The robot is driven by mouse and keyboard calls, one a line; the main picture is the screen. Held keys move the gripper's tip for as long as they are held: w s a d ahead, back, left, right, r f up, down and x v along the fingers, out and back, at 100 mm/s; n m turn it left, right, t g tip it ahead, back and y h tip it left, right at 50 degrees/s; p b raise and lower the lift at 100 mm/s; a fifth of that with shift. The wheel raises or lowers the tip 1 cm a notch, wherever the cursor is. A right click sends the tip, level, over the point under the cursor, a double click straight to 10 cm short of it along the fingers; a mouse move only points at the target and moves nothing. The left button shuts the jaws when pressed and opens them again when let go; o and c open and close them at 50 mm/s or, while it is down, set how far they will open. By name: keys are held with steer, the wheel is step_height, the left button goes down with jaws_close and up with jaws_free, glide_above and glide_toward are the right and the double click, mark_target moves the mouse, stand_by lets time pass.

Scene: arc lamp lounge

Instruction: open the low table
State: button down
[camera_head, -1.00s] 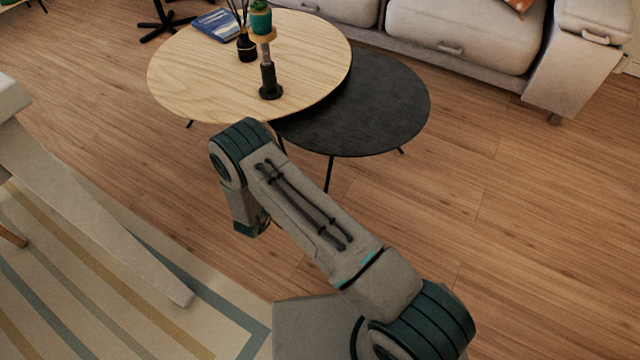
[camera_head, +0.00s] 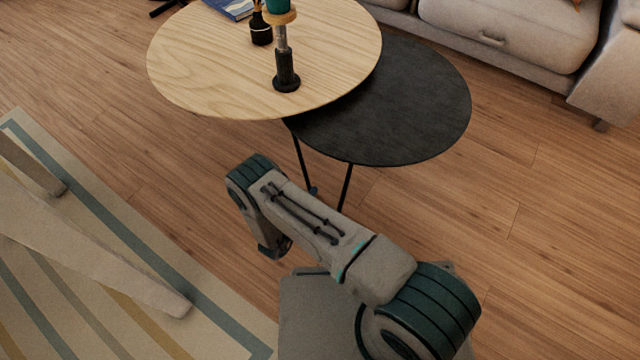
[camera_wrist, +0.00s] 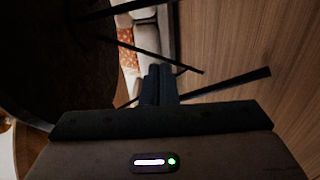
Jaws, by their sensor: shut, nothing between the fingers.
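The low table shows in the head view as a round light wood top (camera_head: 230,75) and a lower round black top (camera_head: 400,110) partly under it at the right. Thin black legs (camera_head: 347,188) stand below the black top. In the wrist view a large dark surface (camera_wrist: 45,50) fills the left, and dark legs (camera_wrist: 235,83) cross the view. My gripper (camera_wrist: 160,82) is shut and empty, its two fingers side by side, pointing toward the legs. I see no clear contact with the table.
On the wood top stand a black stand with a teal-topped piece (camera_head: 287,70), a dark vase (camera_head: 261,30) and a blue book (camera_head: 232,8). A grey sofa (camera_head: 500,50) is behind. A striped rug (camera_head: 120,250) lies left; wood floor is free at right.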

steer(key=w+d+b, duration=0.3)
steer(key=w+d, duration=0.2)
steer(key=d, duration=0.4)
steer(key=shift+w+b, duration=0.3)
steer(key=shift+b, duration=0.1)
